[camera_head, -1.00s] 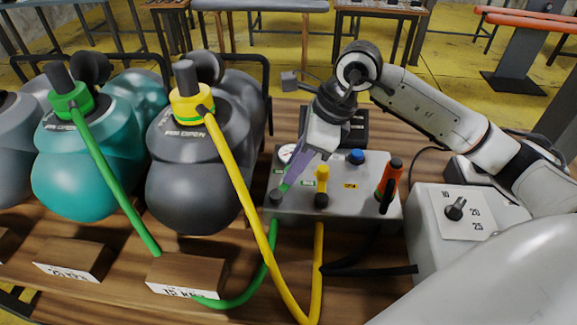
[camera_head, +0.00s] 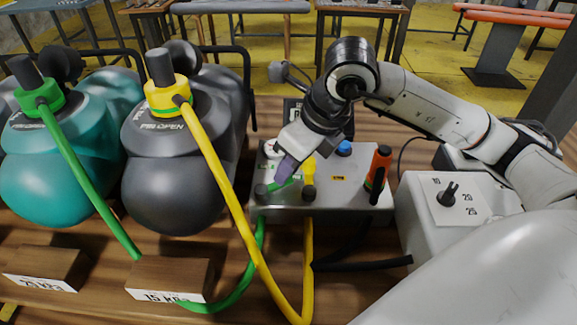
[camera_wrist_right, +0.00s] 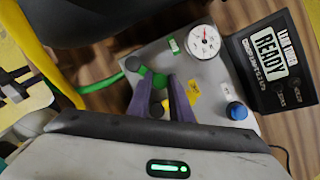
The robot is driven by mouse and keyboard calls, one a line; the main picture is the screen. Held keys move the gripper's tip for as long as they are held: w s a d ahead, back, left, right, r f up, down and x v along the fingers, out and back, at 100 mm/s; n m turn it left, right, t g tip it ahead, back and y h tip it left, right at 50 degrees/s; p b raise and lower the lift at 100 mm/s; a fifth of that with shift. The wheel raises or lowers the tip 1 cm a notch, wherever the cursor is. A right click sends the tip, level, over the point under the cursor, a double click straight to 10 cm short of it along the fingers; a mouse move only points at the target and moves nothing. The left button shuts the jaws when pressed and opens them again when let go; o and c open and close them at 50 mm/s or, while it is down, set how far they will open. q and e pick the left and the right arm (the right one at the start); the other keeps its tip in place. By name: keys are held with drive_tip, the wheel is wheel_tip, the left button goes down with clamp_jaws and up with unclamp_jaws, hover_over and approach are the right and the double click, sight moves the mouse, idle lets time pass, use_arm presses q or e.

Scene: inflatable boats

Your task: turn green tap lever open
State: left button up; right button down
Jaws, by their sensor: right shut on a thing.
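The green tap lever (camera_head: 284,185) is on the left part of the grey tap box (camera_head: 330,194), above the green hose's outlet. My right gripper (camera_head: 283,172) reaches down to it from above, its purple fingers at the lever. In the right wrist view the green lever (camera_wrist_right: 157,80) lies between the purple fingertips (camera_wrist_right: 160,90), which are shut on it. The fingers partly hide the lever, so its exact angle is hard to tell. My left gripper is not in view.
A yellow tap (camera_head: 309,178) stands close to the right of the fingers. A blue knob (camera_head: 344,148) and an orange-handled tool (camera_head: 379,167) are further right. A gauge (camera_wrist_right: 204,41) and a display (camera_wrist_right: 270,60) show in the wrist view. Green and yellow (camera_head: 234,190) hoses run in front.

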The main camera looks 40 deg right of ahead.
idle(0.3)
drive_tip(key=c, duration=1.6)
unclamp_jaws()
drive_tip(key=v, duration=1)
drive_tip(key=shift+s+r+p, duration=0.1)
drive_tip(key=shift+r+p, duration=0.05)
drive_tip(key=shift+p, duration=0.15)
drive_tip(key=shift+s, duration=0.1)
